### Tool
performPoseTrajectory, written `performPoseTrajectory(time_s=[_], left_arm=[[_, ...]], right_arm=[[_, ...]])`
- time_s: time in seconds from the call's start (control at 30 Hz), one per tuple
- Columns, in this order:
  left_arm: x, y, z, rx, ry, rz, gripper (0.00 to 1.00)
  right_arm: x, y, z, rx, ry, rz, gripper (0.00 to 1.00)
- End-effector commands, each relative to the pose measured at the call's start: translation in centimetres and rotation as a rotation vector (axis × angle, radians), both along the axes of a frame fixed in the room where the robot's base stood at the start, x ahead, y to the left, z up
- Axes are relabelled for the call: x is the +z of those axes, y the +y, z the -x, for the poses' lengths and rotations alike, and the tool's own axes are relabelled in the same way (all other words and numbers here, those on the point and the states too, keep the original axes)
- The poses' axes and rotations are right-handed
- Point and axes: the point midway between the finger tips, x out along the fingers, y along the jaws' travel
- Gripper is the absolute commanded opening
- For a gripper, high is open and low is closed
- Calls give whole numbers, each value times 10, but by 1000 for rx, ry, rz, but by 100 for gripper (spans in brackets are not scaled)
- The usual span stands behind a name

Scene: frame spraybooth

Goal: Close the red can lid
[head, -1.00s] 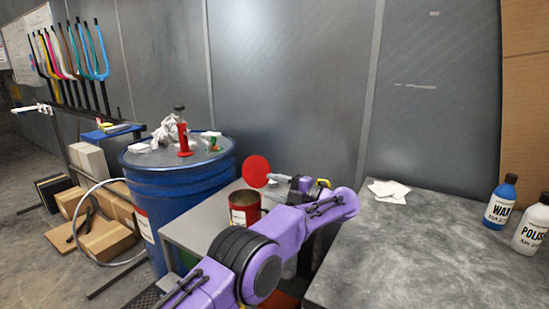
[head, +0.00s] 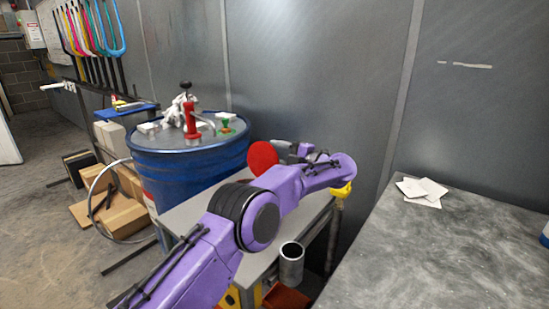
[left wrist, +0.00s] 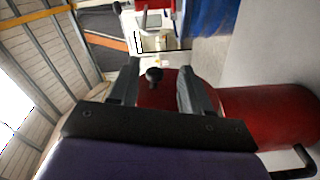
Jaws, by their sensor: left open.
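The red can lid (head: 263,157) stands raised as a round red disc at the back of the small grey table in the head view. My left gripper (head: 283,147) is right beside the lid, partly hidden by my purple arm. In the left wrist view, the open fingers (left wrist: 160,68) lie on either side of a dark knob, with the red lid (left wrist: 165,97) behind them. Contact cannot be told. The red can (left wrist: 265,118) lies to the right in that view; my arm hides it in the head view. My right gripper is out of view.
A blue drum (head: 185,165) with a red bottle (head: 192,122) and rags on top stands left of the grey table (head: 190,213). A metal cup (head: 291,265) is at the table's front right. A dark worktable (head: 420,255) with white papers (head: 422,191) is at right.

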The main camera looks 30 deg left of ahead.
Motion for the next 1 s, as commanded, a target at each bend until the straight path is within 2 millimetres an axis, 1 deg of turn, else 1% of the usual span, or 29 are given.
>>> performPoseTrajectory(time_s=[0.03,0.13,0.37,0.4,0.47,0.5,0.53,0.8,1.0], left_arm=[[-1,6,0,1,-2,1,48],[0,13,-1,0,-2,0,48],[2,14,-1,-1,-1,-1,48],[2,14,-1,-1,-1,-1,41],[2,14,-1,-1,-1,-1,22],[1,14,-1,-1,-1,-1,9],[1,14,-1,-1,-1,0,0],[0,13,0,1,-8,2,0],[0,14,0,1,-64,6,0]], right_arm=[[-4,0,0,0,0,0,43],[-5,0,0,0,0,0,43],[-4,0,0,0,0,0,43],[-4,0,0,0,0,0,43],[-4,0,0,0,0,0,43],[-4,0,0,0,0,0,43],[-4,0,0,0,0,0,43],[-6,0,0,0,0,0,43],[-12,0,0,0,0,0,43]])
